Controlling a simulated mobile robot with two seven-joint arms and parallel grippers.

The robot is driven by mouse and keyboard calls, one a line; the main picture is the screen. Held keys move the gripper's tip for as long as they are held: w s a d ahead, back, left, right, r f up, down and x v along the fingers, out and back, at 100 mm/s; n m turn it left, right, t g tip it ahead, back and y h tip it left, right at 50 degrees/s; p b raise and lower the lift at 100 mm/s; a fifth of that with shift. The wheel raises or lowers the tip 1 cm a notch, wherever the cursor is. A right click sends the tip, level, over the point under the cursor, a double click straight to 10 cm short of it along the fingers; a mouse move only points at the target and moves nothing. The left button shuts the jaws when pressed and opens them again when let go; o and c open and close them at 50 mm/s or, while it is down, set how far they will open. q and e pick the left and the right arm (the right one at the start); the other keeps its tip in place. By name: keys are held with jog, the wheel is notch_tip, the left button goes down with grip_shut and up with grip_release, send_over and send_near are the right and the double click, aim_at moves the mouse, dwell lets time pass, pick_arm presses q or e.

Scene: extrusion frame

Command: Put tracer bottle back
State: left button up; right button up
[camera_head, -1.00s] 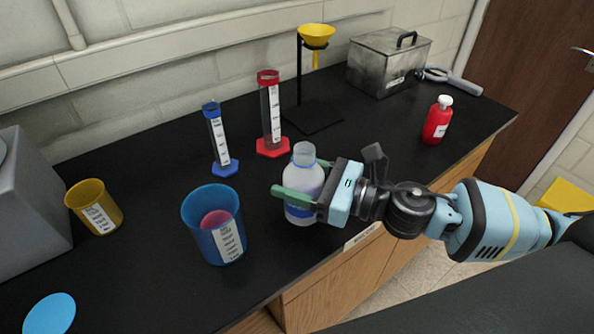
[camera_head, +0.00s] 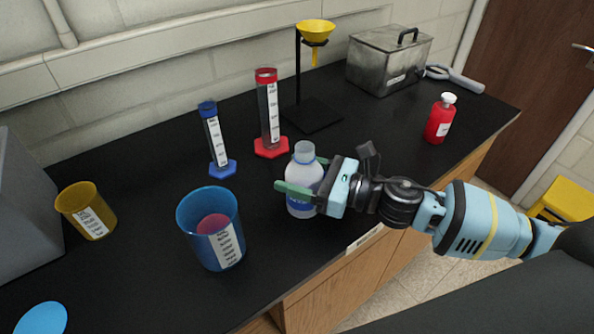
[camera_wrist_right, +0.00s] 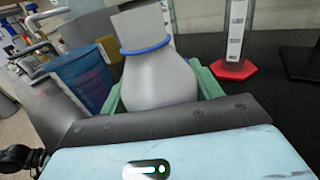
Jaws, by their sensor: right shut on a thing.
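The tracer bottle appears to be the white bottle (camera_head: 302,172) with a translucent neck and a blue label. It is upright at the front part of the black bench, right of the blue beaker. My right gripper (camera_head: 305,180) is shut on it, one green finger on each side of its body. In the right wrist view the bottle (camera_wrist_right: 158,80) sits between the green fingers, with a blue ring round its neck. Its base is partly hidden, and I cannot tell whether it touches the bench. My left gripper is not in view.
A blue beaker (camera_head: 212,240) with pink contents stands close left of the bottle. Blue (camera_head: 217,140) and red (camera_head: 268,115) cylinders and a funnel stand (camera_head: 316,115) are behind. A red bottle (camera_head: 440,120) and metal box (camera_head: 389,62) stand right. Bench (camera_head: 375,135) between is clear.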

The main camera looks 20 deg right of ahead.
jog(key=o, duration=1.2)
jog(key=shift+r, duration=0.25)
jog(key=v, duration=0.2)
jog(key=b+v, duration=0.1)
jog(key=v, duration=0.1)
jog(key=b+v, duration=0.1)
jog(key=v, duration=0.1)
jog(key=shift+s+d+f, duration=0.1)
jog(key=shift+f, duration=0.3)
jog(key=shift+b+v, duration=0.5)
jog(key=shift+v, duration=0.85)
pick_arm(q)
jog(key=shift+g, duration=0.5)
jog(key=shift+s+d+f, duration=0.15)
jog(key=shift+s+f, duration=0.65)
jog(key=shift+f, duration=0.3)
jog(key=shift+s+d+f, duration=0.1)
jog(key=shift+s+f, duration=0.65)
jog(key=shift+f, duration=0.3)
pick_arm(e)
jog(key=shift+r+v, duration=0.15)
jog(key=shift+v, duration=0.6)
jog(key=shift+r+v, duration=0.2)
jog(key=shift+v, duration=0.55)
